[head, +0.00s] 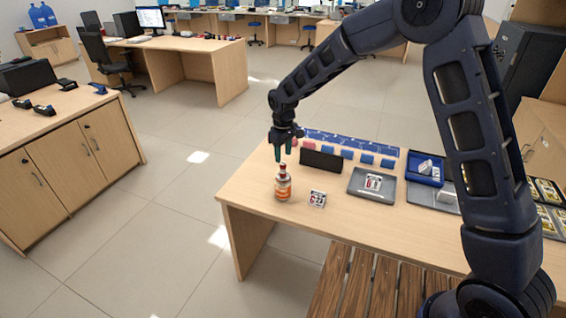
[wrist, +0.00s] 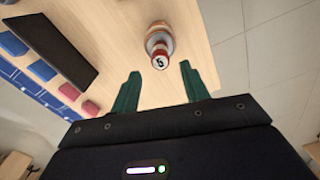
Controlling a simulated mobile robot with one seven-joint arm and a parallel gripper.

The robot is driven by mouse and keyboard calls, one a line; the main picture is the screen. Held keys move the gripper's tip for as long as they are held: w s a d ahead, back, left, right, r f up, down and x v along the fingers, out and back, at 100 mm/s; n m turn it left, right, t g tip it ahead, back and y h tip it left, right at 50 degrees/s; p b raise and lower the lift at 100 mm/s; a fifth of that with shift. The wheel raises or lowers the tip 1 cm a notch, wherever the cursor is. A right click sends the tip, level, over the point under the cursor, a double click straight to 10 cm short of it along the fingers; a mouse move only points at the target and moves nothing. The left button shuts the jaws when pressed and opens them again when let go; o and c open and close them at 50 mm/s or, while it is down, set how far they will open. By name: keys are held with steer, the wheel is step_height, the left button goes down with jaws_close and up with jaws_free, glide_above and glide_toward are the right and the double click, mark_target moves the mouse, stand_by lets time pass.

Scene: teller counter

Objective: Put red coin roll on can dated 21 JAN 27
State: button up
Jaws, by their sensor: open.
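An orange-labelled can (head: 283,188) stands upright near the left end of the counter. A small red-and-white coin roll (head: 283,169) stands upright on top of it. In the wrist view the roll (wrist: 158,56) shows a pale end face with a dark figure like a 5, with the can (wrist: 157,32) partly visible behind it. My gripper (head: 282,154) is above the roll, its green fingers pointing down. In the wrist view my gripper (wrist: 160,71) is open, with a finger to either side of the roll and gaps between. I cannot read a date on the can.
Behind are a dark upright panel (head: 321,160) and a row of blue and pink blocks (head: 347,154). Grey and blue trays lie farther right. The counter's left edge is close to the can.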

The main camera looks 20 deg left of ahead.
mark_target(284, 163)
step_height(284, 163, up, 6)
stand_by(0.4)
steer(key=shift+r, duration=0.1)
steer(key=w+d+r+m+t, duration=0.1)
steer(key=w+d+r+m, duration=0.1)
steer(key=d+r, duration=0.65)
steer(key=w+d+r+m, duration=0.2)
steer(key=d+r+m, duration=0.1)
steer(key=d, duration=1.1)
steer(key=w+d+r+m+t, duration=0.15)
steer(key=d+r, duration=0.45)
steer(key=d, duration=0.6)
steer(key=s+d+r+m, duration=0.1)
steer(key=s+d+m, duration=0.15)
steer(key=d, duration=0.45)
steer(key=s+d+r+m, duration=0.15)
steer(key=s+d, duration=0.25)
steer(key=d, duration=0.4)
steer(key=s+d+f+m+t, duration=0.1)
steer(key=s+d+m, duration=0.3)
steer(key=s+d, duration=0.7)
steer(key=shift+s+d+f+t, duration=0.25)
steer(key=shift+s+f+t, duration=0.15)
steer(key=shift+s+t, duration=0.15)
steer(key=shift+m, duration=0.25)
